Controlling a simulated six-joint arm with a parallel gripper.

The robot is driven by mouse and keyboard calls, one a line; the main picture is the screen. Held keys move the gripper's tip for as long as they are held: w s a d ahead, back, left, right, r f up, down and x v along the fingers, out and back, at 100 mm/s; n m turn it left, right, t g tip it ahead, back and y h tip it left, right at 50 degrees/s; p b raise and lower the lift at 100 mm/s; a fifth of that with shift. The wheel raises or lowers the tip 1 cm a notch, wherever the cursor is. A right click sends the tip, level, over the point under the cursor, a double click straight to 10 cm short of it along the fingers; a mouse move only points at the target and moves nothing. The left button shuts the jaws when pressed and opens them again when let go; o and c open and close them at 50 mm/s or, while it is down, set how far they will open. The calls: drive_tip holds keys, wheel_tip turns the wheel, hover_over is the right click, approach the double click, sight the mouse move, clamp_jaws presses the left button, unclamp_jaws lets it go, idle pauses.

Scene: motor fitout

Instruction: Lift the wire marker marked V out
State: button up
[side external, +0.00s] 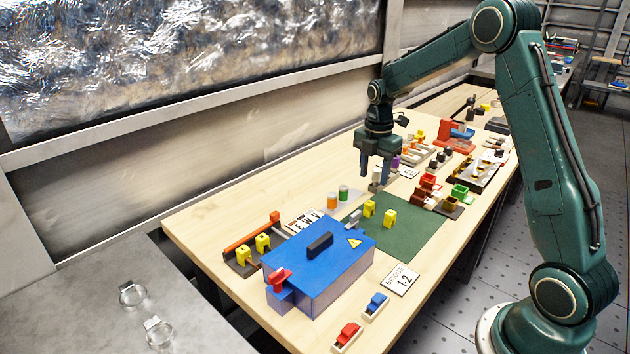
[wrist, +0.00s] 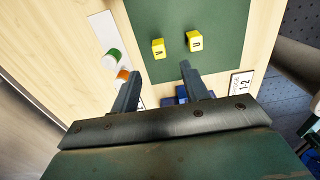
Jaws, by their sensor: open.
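Two yellow wire markers stand on the green mat (side external: 425,236). In the wrist view the left one (wrist: 158,48) reads as V and the right one (wrist: 194,41) as U. In the side view these appear to be the marker nearer the cylinders (side external: 369,208) and the one nearer the front (side external: 389,218); their letters are too small to read there. My gripper (side external: 373,180) is open and empty, pointing down above the bench. In the wrist view its fingers (wrist: 161,70) are spread below the V marker, apart from it.
The blue box (side external: 325,265) with a black handle stands left of the mat. An orange cylinder (side external: 332,201) and a green cylinder (side external: 343,192) stand behind the mat. More yellow pieces (side external: 262,243) sit in a dark holder at the left. A "BRIDGE 1-2" card (side external: 401,280) lies in front.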

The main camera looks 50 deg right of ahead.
sight(370, 203)
drive_tip(key=shift+f, duration=1.6)
drive_tip(key=shift+f, duration=0.1)
drive_tip(key=shift+w+a+f, duration=0.1)
drive_tip(key=shift+f, duration=2.4)
drive_tip(key=shift+c, duration=0.3)
clamp_jaws()
